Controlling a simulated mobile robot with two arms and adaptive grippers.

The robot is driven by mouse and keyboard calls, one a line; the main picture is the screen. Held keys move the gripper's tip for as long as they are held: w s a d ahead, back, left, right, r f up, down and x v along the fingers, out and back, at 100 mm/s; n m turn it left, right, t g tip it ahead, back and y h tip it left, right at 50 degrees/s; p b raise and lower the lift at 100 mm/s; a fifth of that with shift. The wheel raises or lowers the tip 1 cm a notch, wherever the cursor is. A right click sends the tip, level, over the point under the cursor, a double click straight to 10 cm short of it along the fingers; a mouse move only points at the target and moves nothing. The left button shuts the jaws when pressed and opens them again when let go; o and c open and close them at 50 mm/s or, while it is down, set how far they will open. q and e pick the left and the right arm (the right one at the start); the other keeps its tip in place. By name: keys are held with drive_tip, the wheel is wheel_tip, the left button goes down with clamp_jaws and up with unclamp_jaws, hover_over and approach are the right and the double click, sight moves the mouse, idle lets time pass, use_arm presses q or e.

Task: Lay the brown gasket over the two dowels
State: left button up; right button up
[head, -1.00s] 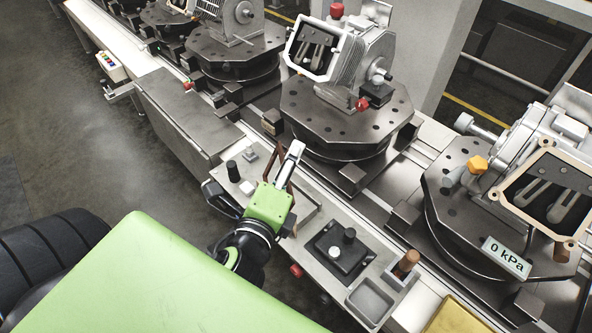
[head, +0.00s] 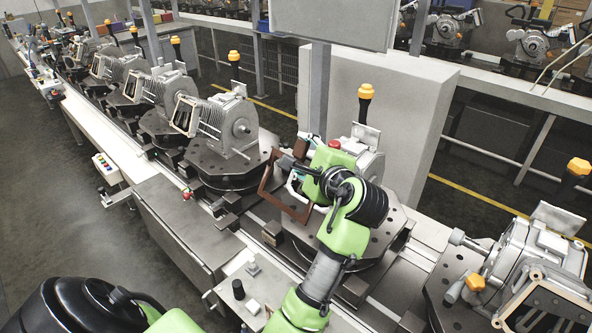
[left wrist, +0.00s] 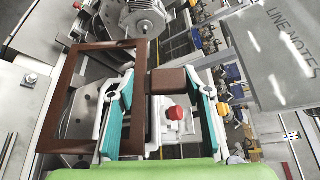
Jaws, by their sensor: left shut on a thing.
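The brown gasket (head: 267,185), a rectangular frame, is held up in front of the middle gearbox housing (head: 369,162) in the head view. It also shows in the left wrist view (left wrist: 61,95), standing left of the fingers. My left gripper (head: 299,163) is shut on the gasket. In the left wrist view a brown block (left wrist: 169,80) sits between the teal fingers (left wrist: 165,88); it seems part of the gasket. I cannot make out the two dowels. The gasket looks apart from the rim, but contact is hard to judge. My right gripper is out of view.
The housing stands on a dark round fixture plate (head: 385,235) on the conveyor. A red knob (left wrist: 175,113) is close to the fingers. Another housing with a tan gasket (head: 545,290) stands at the right. A grey box (head: 185,225) lies in front.

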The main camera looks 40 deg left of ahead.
use_arm(q)
drive_tip(key=shift+w+a+r, duration=0.1)
drive_tip(key=shift+r, duration=0.15)
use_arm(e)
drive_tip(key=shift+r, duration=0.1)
use_arm(q)
drive_tip(key=shift+d, duration=0.2)
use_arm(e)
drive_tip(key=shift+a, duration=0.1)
use_arm(q)
drive_tip(key=shift+w+f, duration=0.25)
drive_tip(key=shift+w, duration=0.2)
drive_tip(key=w+f+b, duration=0.1)
drive_tip(key=w+f, duration=0.2)
drive_tip(key=w, duration=0.2)
drive_tip(key=shift+w+d, duration=0.15)
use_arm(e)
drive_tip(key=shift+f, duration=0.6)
use_arm(q)
drive_tip(key=shift+w+f+b, duration=0.25)
drive_tip(key=shift+b, duration=0.05)
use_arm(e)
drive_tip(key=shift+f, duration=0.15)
use_arm(q)
drive_tip(key=shift+w+d+f+b, duration=0.1)
drive_tip(key=shift+w+f+b, duration=0.25)
drive_tip(key=shift+w, duration=0.3)
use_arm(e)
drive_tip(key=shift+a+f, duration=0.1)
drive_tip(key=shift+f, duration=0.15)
